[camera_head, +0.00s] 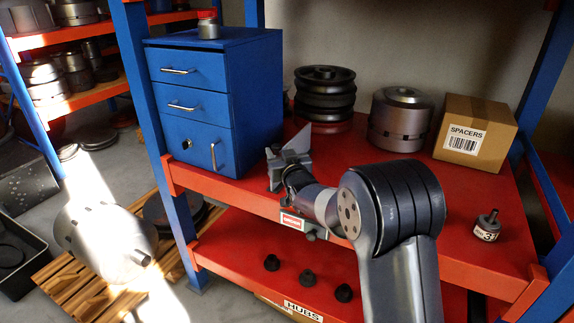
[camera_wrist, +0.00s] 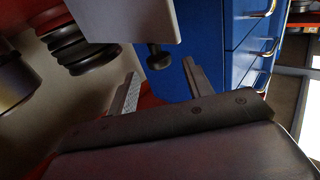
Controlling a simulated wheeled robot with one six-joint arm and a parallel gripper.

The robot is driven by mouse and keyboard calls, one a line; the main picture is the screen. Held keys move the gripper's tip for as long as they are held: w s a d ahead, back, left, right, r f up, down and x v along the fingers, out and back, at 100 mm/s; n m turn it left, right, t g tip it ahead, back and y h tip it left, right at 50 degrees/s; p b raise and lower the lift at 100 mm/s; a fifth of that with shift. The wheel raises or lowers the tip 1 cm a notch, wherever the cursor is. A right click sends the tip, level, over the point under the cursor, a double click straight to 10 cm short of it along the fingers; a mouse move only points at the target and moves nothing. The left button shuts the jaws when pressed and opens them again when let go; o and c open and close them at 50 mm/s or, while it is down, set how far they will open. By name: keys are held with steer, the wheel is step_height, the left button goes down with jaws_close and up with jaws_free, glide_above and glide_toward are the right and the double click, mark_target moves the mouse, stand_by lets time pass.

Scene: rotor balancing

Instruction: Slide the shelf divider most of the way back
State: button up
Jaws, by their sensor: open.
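The shelf divider (camera_wrist: 125,15) shows in the wrist view as a pale grey plate at the top, with a dark round knob (camera_wrist: 158,57) at its lower edge. In the head view the divider (camera_head: 297,146) is a small grey plate on the red shelf, right of the blue drawer cabinet, partly hidden by my arm. My gripper (camera_wrist: 160,70) is open, with the knob between or just beyond its fingertips. I cannot tell whether a finger touches it. In the head view my gripper (camera_head: 277,168) is at the shelf's front edge, close to the divider.
The blue drawer cabinet (camera_head: 205,95) stands close on the left. Dark stacked pulleys (camera_head: 324,92), a grey metal rotor (camera_head: 400,117) and a spacers box (camera_head: 470,133) stand toward the back. A small labelled part (camera_head: 486,228) sits at the right. Bare red shelf lies between.

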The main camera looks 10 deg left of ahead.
mark_target(280, 148)
steer(key=v, duration=0.6)
steer(key=shift+s+b, duration=0.25)
steer(key=shift+b, duration=0.2)
steer(key=shift+d, duration=0.1)
steer(key=p+x, duration=0.2)
steer(key=x, duration=0.9)
steer(key=shift+s+d, duration=0.15)
steer(key=shift+d, duration=0.2)
